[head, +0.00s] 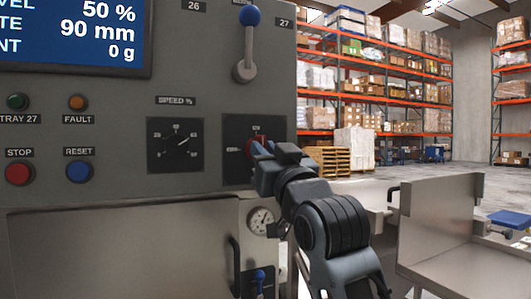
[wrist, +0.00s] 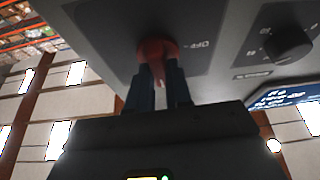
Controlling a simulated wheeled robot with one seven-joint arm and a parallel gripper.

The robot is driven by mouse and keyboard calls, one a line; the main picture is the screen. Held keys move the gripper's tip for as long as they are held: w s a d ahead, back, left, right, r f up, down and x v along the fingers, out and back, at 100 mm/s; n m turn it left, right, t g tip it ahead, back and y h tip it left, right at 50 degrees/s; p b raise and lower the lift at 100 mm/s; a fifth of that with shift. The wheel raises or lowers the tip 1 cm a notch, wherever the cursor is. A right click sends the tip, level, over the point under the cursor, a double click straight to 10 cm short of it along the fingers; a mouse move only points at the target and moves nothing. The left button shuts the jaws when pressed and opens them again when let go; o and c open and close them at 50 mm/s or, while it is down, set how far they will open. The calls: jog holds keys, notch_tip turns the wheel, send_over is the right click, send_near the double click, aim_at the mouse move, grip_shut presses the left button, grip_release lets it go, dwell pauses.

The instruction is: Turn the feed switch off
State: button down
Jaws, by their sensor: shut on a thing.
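The feed switch is a red rotary knob (head: 259,141) on a dark square plate (head: 236,127) at the right side of the grey control panel. My gripper (head: 261,155) is at this plate and partly covers the knob and its labels. In the wrist view the red knob (wrist: 155,48) sits between the two blue fingers of my gripper (wrist: 160,70), which are shut on it. A red part of the knob points down between the fingers. An OFF label (wrist: 200,43) shows upside down beside the knob. The knob's exact setting is hard to tell.
A black speed dial (head: 176,144) is left of the switch. A blue-balled lever (head: 247,45) is above, and a gauge (head: 261,220) below. Red stop (head: 19,173) and blue reset (head: 79,171) buttons are far left. A metal bin (head: 440,215) stands right.

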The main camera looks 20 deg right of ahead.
jog(key=shift+n, duration=0.3)
jog(key=shift+d+r+n+g+y+b, duration=0.1)
jog(key=shift+n+g+y+b, duration=0.85)
jog(key=shift+n, duration=2.6)
jog(key=shift+f+n+g+y+b, duration=0.1)
jog(key=shift+n+g+y+b, duration=0.85)
jog(key=shift+n, duration=2.55)
jog(key=shift+d+r+n+g+y+b, duration=0.1)
jog(key=shift+n+g+y+b, duration=0.8)
jog(key=shift+n, duration=2.65)
jog(key=shift+n+y+p, duration=0.3)
jog(key=shift+y+p, duration=0.05)
jog(key=shift+y, duration=0.15)
jog(key=c, duration=1)
grip_release()
jog(key=shift+c, duration=0.2)
jog(key=shift+r, duration=0.1)
